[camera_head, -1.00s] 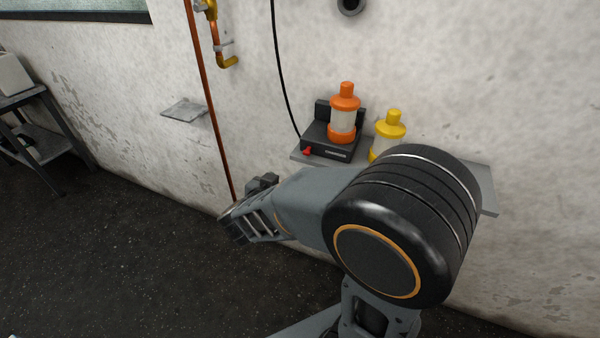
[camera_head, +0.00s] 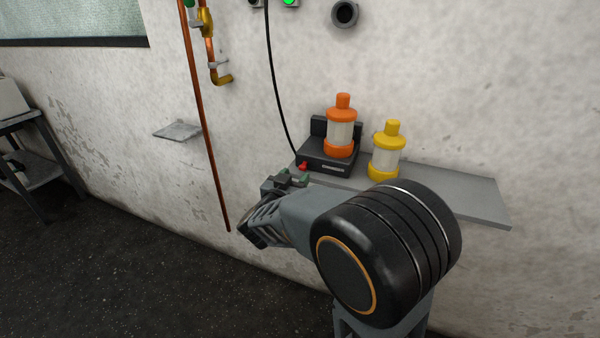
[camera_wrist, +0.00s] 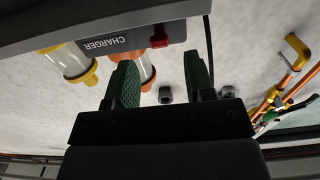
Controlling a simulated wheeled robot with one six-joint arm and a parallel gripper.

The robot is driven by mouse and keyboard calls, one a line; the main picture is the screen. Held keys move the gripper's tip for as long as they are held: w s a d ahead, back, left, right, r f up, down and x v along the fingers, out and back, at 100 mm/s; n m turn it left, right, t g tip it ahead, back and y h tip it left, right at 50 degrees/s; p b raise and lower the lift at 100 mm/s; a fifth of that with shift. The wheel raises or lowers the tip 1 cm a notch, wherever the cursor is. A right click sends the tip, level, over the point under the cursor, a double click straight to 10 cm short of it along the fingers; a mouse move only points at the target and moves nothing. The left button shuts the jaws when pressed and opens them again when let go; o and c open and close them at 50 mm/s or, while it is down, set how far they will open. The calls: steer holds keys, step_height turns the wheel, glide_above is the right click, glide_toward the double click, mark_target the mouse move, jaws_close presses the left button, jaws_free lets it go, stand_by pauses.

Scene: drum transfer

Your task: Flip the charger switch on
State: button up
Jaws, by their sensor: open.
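The charger (camera_head: 322,160) is a dark box on a grey wall shelf, with an orange-capped canister (camera_head: 341,128) standing on it. Its red switch (camera_head: 303,166) is at the front left corner. In the wrist view the charger front (camera_wrist: 115,44) appears inverted, with its CHARGER label and the red switch (camera_wrist: 159,37) beside it. My gripper (camera_head: 291,179) is just in front of and below the switch. In the wrist view its green fingers (camera_wrist: 161,75) are apart and empty, with the switch beyond the gap between them. I cannot tell whether they touch anything.
A yellow-capped canister (camera_head: 387,152) stands on the shelf (camera_head: 455,189) right of the charger. A black cable (camera_head: 275,85) runs down the wall to the charger. A copper pipe (camera_head: 203,120) and a small empty ledge (camera_head: 177,131) are at the left.

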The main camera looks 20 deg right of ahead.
mark_target(302, 168)
steer(key=shift+x, duration=2.05)
steer(key=shift+c, duration=0.2)
jaws_close()
steer(key=shift+r, duration=0.1)
